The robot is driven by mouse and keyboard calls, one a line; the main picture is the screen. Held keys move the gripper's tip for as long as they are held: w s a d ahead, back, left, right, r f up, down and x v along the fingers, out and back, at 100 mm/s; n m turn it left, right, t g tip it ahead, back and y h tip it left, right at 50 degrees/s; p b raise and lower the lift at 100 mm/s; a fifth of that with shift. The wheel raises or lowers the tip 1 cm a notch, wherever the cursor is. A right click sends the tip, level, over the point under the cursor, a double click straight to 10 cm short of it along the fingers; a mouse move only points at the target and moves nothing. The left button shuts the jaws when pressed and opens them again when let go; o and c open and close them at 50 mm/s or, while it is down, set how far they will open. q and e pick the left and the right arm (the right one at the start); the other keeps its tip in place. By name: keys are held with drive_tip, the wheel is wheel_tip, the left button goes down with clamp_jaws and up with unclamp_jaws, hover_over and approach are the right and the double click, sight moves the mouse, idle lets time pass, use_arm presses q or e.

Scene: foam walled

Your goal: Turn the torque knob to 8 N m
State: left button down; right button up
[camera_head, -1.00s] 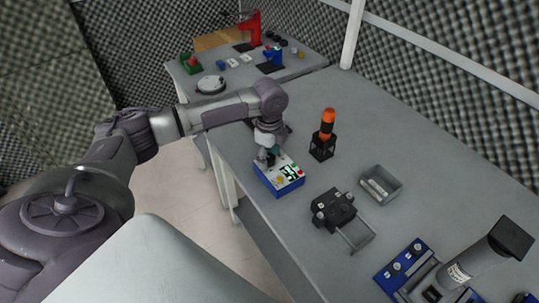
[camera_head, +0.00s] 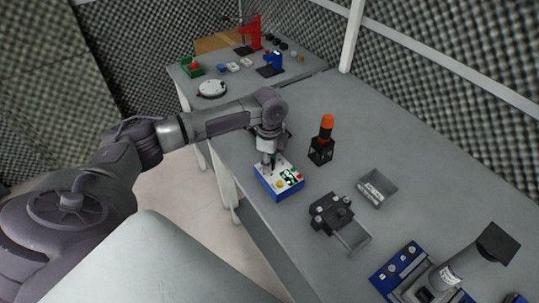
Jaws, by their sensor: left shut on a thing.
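A blue box with a white top panel (camera_head: 283,192) stands near the left edge of the long grey table. Its panel has a dark display with green marks (camera_head: 290,177), too small to read, a red button (camera_head: 300,177) and a yellow button (camera_head: 280,184). My left gripper (camera_head: 268,164) points down onto the far left part of the panel. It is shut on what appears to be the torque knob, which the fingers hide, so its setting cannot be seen. My right gripper is not in view.
A black stand with an orange-handled tool (camera_head: 325,135) is right of the box. Table space behind the bin is clear. Foam walls bound the room.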

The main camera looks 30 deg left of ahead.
use_arm(q)
drive_tip(key=n+p, duration=0.1)
drive_tip(key=p, duration=0.1)
drive_tip(key=n+p, duration=0.2)
drive_tip(key=shift+r, duration=0.3)
drive_tip(key=shift+f+n+p, duration=0.25)
drive_tip(key=shift+n+p, duration=1.35)
drive_tip(key=shift+n, duration=0.2)
drive_tip(key=c, duration=0.8)
unclamp_jaws()
drive_tip(key=shift+o, duration=0.2)
wheel_tip(320, 180, up, 12)
drive_tip(key=shift+d+f, duration=0.1)
